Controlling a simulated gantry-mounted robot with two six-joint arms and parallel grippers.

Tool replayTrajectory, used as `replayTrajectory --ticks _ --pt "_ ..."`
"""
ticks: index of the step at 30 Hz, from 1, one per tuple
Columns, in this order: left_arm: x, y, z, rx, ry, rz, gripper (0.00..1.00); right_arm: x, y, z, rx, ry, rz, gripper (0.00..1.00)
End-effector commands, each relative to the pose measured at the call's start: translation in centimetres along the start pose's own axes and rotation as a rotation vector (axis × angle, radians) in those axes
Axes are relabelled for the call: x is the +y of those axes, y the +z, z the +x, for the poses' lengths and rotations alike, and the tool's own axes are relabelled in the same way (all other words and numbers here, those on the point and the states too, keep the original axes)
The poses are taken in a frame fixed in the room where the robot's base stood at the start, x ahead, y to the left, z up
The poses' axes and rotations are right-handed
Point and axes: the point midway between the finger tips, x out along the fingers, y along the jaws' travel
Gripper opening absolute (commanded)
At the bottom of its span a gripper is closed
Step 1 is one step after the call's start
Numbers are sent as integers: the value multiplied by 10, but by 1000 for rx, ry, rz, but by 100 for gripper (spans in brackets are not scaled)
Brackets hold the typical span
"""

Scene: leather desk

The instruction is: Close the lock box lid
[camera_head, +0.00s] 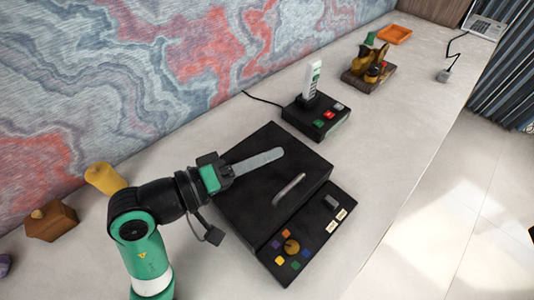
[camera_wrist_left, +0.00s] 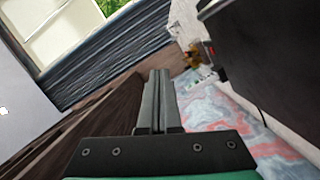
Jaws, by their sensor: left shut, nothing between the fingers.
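The lock box (camera_head: 263,250) is black and stands on the pale desk in the middle of the head view. Its dark, square lid (camera_head: 309,163) with a grey bar handle (camera_head: 289,189) lies over the box body; I cannot tell if it is fully seated. My left gripper (camera_head: 282,152) is shut and empty, over the far left part of the lid. In the left wrist view its fingers (camera_wrist_left: 160,72) are together. A dark slab there (camera_wrist_left: 270,60) looks like part of the box. The right gripper is out of view.
A black button box with an upright white device (camera_head: 313,80) stands behind the lock box. A brown figure on a base (camera_head: 368,72) and an orange tray (camera_head: 394,34) are farther back. A wooden block (camera_head: 51,222) and yellow object (camera_head: 104,178) are left. Desk right of the box is clear.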

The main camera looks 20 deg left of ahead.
Motion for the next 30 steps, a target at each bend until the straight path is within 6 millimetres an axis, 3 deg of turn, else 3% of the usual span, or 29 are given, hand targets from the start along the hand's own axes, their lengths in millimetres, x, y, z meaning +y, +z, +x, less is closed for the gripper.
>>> replayTrajectory --ticks 8,15,19,24,30 --pt "42 -24 -5 -2 2 1 0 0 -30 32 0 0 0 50" --pt "48 -18 -65 2 -1 0 0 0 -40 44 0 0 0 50" --pt "51 -15 -88 1 0 1 0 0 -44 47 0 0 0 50" --pt "53 -11 -101 -3 1 0 0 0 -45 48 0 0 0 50" --pt "52 -11 -102 -4 2 0 0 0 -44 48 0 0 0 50"
